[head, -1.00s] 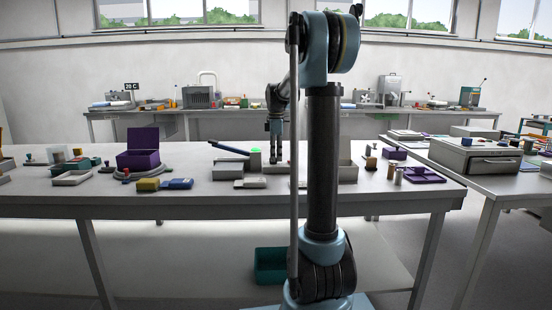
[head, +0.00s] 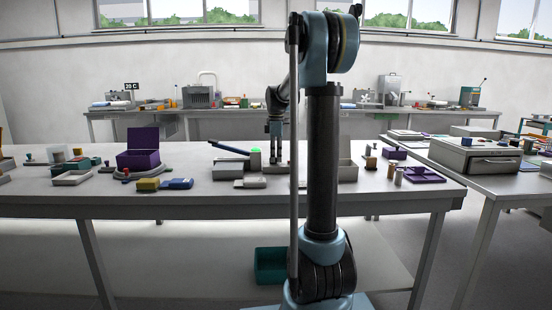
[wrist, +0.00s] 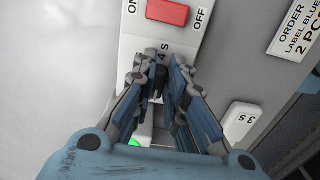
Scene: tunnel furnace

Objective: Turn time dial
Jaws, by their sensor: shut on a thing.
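In the wrist view, my gripper (wrist: 160,78) points down onto a white panel (wrist: 150,46) and is shut on the time dial. The dial is mostly hidden between the fingers, with only a small dark part (wrist: 157,96) showing. A "4 S" mark is printed just above the fingertips. In the head view, my gripper (head: 275,155) is low over the middle of the long table, and the dial is too small to make out.
A red switch (wrist: 167,12) between "ON" and "OFF" sits just above the fingertips. A green patch (wrist: 134,142) shows at lower left. An order label (wrist: 297,28) is at upper right. On the table stand a purple box (head: 138,158) and a grey open box (head: 348,172).

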